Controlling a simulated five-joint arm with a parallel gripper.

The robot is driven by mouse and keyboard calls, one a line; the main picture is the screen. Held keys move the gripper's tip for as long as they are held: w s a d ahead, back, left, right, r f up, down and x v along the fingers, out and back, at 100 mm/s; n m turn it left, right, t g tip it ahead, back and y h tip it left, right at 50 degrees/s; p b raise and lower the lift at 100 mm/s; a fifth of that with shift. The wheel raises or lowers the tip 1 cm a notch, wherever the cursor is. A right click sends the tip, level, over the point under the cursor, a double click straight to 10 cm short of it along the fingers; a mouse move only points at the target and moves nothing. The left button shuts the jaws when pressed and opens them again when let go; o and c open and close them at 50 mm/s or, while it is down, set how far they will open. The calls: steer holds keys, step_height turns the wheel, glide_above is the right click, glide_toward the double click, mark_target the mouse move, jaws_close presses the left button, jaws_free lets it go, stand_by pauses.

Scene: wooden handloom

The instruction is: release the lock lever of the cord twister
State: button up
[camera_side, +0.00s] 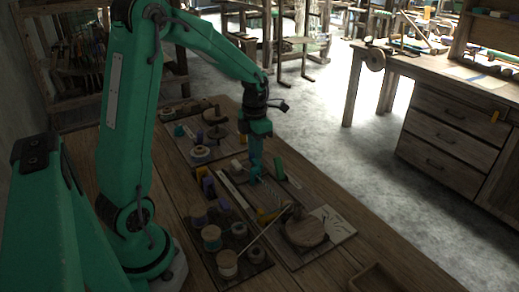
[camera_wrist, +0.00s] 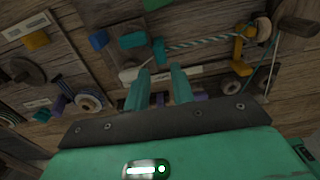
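The cord twister's board (camera_side: 292,193) lies on the wooden bench under my gripper (camera_side: 255,177). In the wrist view a green-and-white twisted cord (camera_wrist: 205,43) runs from a small teal piece (camera_wrist: 159,50) to a yellow bracket (camera_wrist: 240,50). A larger teal block (camera_wrist: 132,40) and a blue block (camera_wrist: 99,40) sit near its left end. My gripper (camera_wrist: 161,72) points down, with its two teal fingers apart and nothing seen between them. The fingertips appear just short of the small teal piece. I cannot tell for sure which piece is the lock lever, or whether anything is touched.
Thread spools (camera_side: 211,238) stand on a dark tray left of the twister. A round wooden disc (camera_side: 305,229) sits at the near end, with a thin pale rod (camera_side: 263,234) leaning beside it. More wooden spools (camera_side: 214,131) stand behind. A drawer bench (camera_side: 450,135) is beyond the aisle.

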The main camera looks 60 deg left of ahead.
steer(key=shift+a, duration=0.1)
steer(key=c, duration=0.4)
steer(key=shift+w+r+m, duration=0.1)
steer(key=shift+w+m, duration=0.05)
steer(key=shift+m, duration=0.15)
jaws_close()
steer(key=w+a+r+m, duration=0.3)
steer(key=w+a+m, duration=0.3)
steer(key=m, duration=1.1)
steer(key=shift+w+r, duration=0.15)
steer(key=shift+w, duration=0.35)
steer(key=shift+a, duration=0.1)
